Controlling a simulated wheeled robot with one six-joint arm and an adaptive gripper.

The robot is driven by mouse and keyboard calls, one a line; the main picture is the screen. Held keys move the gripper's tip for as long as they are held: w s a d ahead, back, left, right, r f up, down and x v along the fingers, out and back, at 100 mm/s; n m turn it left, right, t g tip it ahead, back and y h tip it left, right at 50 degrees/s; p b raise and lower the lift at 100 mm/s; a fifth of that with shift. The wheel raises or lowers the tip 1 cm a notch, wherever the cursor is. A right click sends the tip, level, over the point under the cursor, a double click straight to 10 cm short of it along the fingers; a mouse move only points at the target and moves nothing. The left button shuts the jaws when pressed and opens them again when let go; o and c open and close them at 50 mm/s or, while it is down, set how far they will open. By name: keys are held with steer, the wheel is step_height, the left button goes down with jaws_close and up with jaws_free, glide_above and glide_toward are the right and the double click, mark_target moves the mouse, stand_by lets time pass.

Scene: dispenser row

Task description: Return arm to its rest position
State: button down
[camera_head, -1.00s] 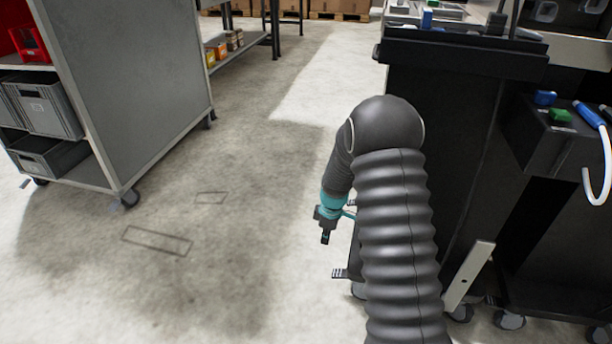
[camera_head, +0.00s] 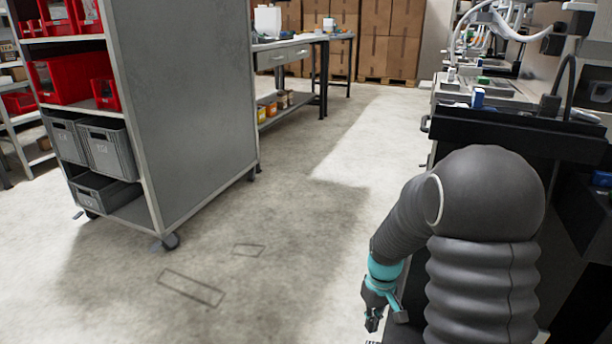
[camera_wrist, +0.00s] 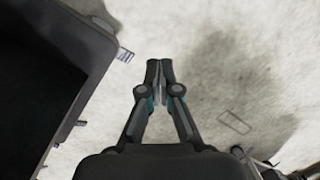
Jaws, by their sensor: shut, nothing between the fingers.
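My gripper (camera_head: 373,322) hangs low beside my arm in the head view, below the teal wrist section. In the wrist view my gripper (camera_wrist: 160,64) points at the bare concrete floor (camera_wrist: 225,70). Its two fingers are together and hold nothing. My arm is folded down, with its thick dark sleeve filling the lower right of the head view. The fingertips are small in the head view and partly near the bottom edge.
A grey wheeled shelf (camera_head: 185,100) with red bins (camera_head: 75,80) and grey crates (camera_head: 108,148) stands at left. A dark dispenser station (camera_head: 490,135) is at right, close to my arm. A workbench (camera_head: 295,42) and cardboard boxes (camera_head: 390,40) stand behind. The floor between is clear.

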steer(key=s+r+m+t+p, duration=0.1)
steer(key=s+r+m+t, duration=0.1)
steer(key=s+r, duration=0.8)
steer(key=s+r+m+t+p, duration=0.1)
steer(key=s+r+t, duration=0.4)
steer(key=s+r, duration=0.5)
step_height(320, 180, up, 8)
steer(key=shift+a+r+m+h+p, duration=0.1)
steer(key=shift+a+m+h+p, duration=0.25)
steer(key=shift+p, duration=0.3)
steer(key=shift+d, duration=0.1)
stand_by(0.5)
